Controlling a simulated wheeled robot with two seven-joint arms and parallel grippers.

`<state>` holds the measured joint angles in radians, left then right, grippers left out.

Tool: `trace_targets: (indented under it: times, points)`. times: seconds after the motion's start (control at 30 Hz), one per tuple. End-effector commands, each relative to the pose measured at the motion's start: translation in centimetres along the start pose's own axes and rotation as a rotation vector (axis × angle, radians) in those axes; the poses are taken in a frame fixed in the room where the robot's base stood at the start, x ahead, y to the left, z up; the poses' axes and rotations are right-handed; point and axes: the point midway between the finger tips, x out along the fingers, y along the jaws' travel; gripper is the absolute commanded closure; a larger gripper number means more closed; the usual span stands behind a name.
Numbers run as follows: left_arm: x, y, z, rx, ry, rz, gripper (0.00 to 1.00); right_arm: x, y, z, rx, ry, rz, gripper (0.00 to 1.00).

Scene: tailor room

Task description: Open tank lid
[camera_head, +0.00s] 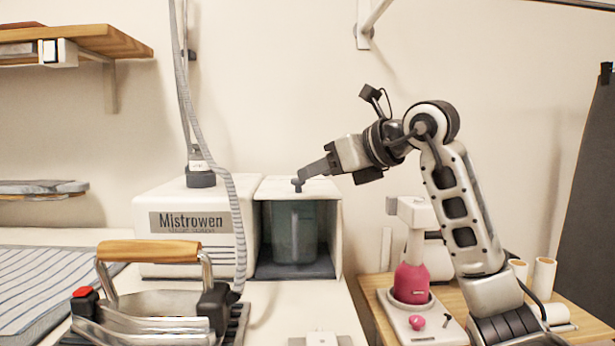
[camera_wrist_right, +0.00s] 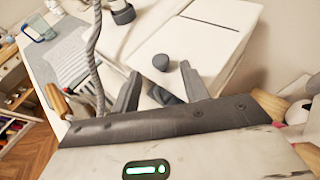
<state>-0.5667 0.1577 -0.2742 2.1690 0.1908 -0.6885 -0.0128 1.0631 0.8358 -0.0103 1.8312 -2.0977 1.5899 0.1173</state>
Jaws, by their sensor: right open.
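The white Mistrowen steam station (camera_head: 185,215) stands on the table, with a dark see-through tank (camera_head: 294,235) in its right bay. The white tank lid (camera_head: 322,188) lies flat on top and looks closed. A small dark knob (camera_head: 297,184) is on the lid. My right gripper (camera_head: 304,176) is over the lid, close to the knob. In the right wrist view, my right gripper (camera_wrist_right: 161,84) is open and empty, and the knob (camera_wrist_right: 160,62) shows just beyond and between its fingertips. Contact with the knob cannot be told. My left gripper is not in view.
An iron with a wooden handle (camera_head: 150,250) stands in front of the station. A ribbed hose (camera_head: 208,140) rises from the station area. A pink-and-white device (camera_head: 411,283) stands on the wooden table below my right arm. Wooden shelves (camera_head: 85,40) hang at left.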

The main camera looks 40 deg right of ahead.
Motion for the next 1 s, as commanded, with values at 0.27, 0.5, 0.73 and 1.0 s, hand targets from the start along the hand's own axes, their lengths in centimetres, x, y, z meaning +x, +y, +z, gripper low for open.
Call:
trace_targets:
  times: [0.27, 0.5, 0.73, 1.0]
  points:
    - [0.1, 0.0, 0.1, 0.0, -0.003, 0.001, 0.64, 3.4, 0.0, 0.0, 0.001, 0.0, 0.001, 0.55]
    - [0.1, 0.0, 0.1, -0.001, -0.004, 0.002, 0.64, 3.9, 0.0, 0.0, -0.001, 0.0, -0.001, 0.55]
    - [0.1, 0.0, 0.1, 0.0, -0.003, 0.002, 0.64, 3.8, 0.0, 0.0, -0.001, 0.0, 0.0, 0.86]
    - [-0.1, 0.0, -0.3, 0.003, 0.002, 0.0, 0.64, 3.7, 0.0, 0.2, 0.003, 0.005, 0.002, 1.0]
